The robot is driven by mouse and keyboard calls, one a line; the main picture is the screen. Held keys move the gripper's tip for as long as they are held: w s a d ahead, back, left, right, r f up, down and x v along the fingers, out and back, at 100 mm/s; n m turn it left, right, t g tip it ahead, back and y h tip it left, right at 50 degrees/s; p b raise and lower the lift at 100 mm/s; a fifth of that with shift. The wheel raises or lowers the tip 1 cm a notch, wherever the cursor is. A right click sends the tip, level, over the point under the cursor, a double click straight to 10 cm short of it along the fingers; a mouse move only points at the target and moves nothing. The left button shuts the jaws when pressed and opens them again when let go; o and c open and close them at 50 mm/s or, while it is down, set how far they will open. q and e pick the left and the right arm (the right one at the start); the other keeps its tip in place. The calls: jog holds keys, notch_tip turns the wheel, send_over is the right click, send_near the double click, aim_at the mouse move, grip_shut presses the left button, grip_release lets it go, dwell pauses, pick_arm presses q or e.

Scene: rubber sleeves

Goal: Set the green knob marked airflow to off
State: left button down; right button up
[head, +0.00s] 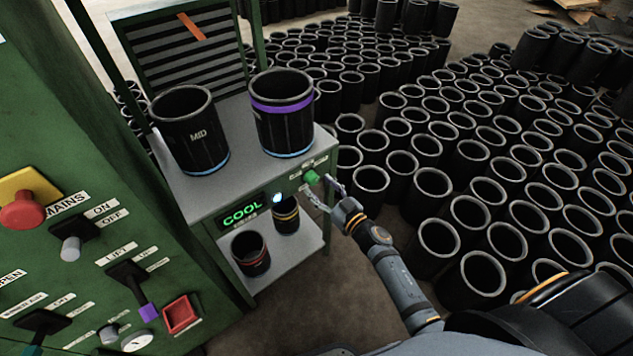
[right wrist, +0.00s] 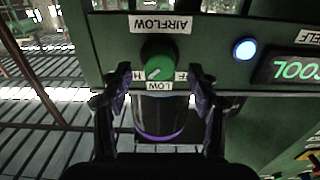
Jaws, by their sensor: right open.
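The green airflow knob (head: 312,178) is on the front panel of the green-framed stand. In the right wrist view the knob (right wrist: 159,64) sits beside an upside-down AIRFLOW label (right wrist: 160,24). A LOW label (right wrist: 159,86) is below it in that picture; the side labels are partly hidden by my fingers. A pale mark on the knob face lies toward its lower left, near LOW. My right gripper (head: 328,195) is open. Its fingers (right wrist: 161,90) stand on either side of the knob, apart from it as far as I can see. My left gripper is not in view.
A lit COOL display (head: 243,211) and a blue-white lamp (right wrist: 245,49) are beside the knob. Two large black sleeves (head: 190,135) stand on the top shelf, two smaller ones below. A green control cabinet (head: 110,150) is at left. Many black sleeves cover the floor at right.

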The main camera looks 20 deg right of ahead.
jog(key=shift+w+a, duration=0.2)
jog(key=shift+w, duration=0.45)
jog(key=shift+w+a, duration=0.15)
jog(key=shift+w, duration=0.3)
jog(key=shift+c, duration=0.5)
jog(key=c, duration=1.1)
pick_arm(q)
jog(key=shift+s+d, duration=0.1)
pick_arm(e)
jog(key=shift+o, duration=0.2)
